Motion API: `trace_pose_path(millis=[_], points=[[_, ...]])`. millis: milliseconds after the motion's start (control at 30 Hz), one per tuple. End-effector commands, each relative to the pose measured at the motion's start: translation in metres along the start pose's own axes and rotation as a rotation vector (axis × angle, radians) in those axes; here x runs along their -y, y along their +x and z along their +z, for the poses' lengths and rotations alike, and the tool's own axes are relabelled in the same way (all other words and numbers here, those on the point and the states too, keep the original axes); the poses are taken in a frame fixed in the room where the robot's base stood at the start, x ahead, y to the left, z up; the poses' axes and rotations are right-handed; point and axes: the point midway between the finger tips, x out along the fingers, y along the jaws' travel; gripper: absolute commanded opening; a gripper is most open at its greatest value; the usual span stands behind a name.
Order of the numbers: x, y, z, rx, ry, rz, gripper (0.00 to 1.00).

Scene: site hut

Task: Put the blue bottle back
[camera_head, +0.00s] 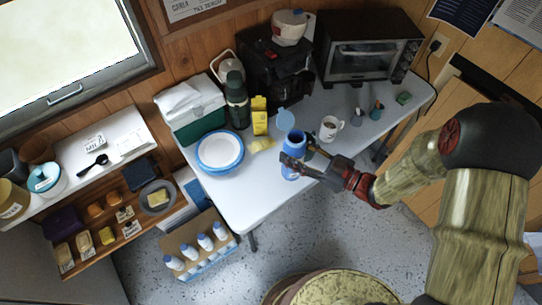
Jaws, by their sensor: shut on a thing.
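The blue bottle (295,138) stands out near the front edge of the white table, close to a round light-blue lid or disc (285,119). My gripper (291,164) reaches in from the right and is shut on the bottle; its fingers cover part of the lower bottle. I cannot tell whether the bottle touches the table. A cardboard box (197,245) on the floor at the lower left holds several white bottles with blue caps.
The white table (250,195) also carries blue-rimmed plates (220,150), a green cooler (190,112), a dark flask (237,103), a yellow carton (259,116), a white mug (330,128) and a toaster oven (366,50). The table's front left corner is clear. A shelf (95,250) stands at left.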

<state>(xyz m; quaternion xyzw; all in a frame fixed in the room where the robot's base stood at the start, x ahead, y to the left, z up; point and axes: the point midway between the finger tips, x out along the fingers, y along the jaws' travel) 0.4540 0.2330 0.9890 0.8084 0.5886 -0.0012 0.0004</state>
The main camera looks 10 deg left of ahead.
Motion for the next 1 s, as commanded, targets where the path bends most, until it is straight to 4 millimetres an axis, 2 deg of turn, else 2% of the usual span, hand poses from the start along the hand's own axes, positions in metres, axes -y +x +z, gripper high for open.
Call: trace_pose_path(millis=[200,400,767,833,1000], points=[[-0.013,0.046,0.023,-0.001,-0.001,-0.005,0.07],[-0.021,0.071,0.056,-0.002,0.001,-0.001,0.07],[-0.027,0.088,0.075,-0.002,-0.001,-0.001,0.07],[-0.028,0.093,0.083,-0.001,0.0,-0.002,0.07],[-0.029,0.091,0.108,-0.001,0.0,0.001,0.07]])
